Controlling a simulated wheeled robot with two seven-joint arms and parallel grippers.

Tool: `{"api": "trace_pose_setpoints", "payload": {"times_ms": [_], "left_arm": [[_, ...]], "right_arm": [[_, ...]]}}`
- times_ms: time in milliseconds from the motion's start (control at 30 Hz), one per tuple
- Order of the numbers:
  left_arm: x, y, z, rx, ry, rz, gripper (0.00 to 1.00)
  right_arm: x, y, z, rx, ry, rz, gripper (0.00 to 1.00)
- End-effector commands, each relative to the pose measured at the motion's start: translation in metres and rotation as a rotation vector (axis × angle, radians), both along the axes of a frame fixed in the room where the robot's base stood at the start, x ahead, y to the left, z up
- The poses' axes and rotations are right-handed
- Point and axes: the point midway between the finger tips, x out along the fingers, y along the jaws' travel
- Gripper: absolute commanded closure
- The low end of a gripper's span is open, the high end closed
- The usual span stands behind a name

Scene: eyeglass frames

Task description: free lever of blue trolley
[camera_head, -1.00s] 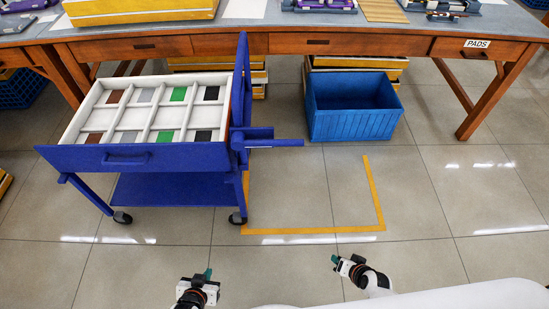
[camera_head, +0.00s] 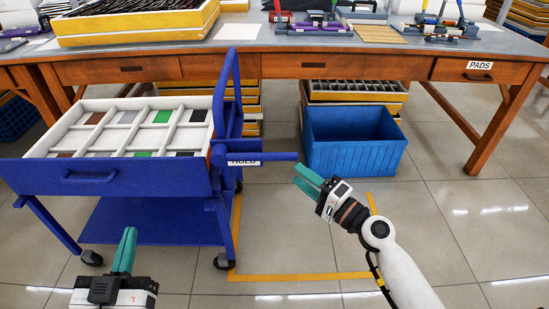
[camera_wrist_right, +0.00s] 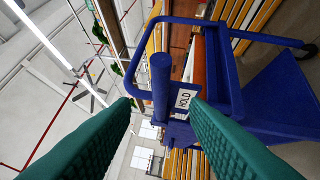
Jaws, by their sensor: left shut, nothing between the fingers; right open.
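The blue trolley (camera_head: 145,178) stands at the left in the head view, with its tall handle (camera_head: 231,95) on its right side. A blue lever bar (camera_head: 275,157) sticks out to the right from the handle side, beside a white HOLD label (camera_head: 245,163). In the right wrist view the lever (camera_wrist_right: 161,88) appears between the fingers but farther off, beside the HOLD label (camera_wrist_right: 184,100). My right gripper (camera_head: 305,178) is open and empty, just below and right of the lever's end. My left gripper (camera_head: 128,240) is shut and empty, low in front of the trolley.
The trolley's white divided tray (camera_head: 130,128) holds several coloured pads. A blue crate (camera_head: 352,140) stands on the floor right of the lever, under the wooden bench (camera_head: 380,68). Yellow tape (camera_head: 300,277) marks an open floor area right of the trolley.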

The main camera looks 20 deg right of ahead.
Motion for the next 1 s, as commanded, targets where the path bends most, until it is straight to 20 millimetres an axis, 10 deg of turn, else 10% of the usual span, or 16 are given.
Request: {"api": "trace_pose_setpoints", "payload": {"times_ms": [400, 867, 1000], "left_arm": [[-0.004, 0.009, -0.048, 0.080, 0.311, 0.020, 1.00], [-0.005, 0.011, -0.056, 0.091, 0.352, 0.022, 1.00], [-0.005, 0.011, -0.056, 0.091, 0.352, 0.023, 1.00]], "right_arm": [[0.067, 0.038, 0.011, 0.001, 0.000, -0.001, 0.59], [0.079, 0.045, 0.012, -0.002, 0.001, -0.001, 0.59], [0.079, 0.045, 0.012, -0.002, 0.001, -0.001, 0.80]]}}
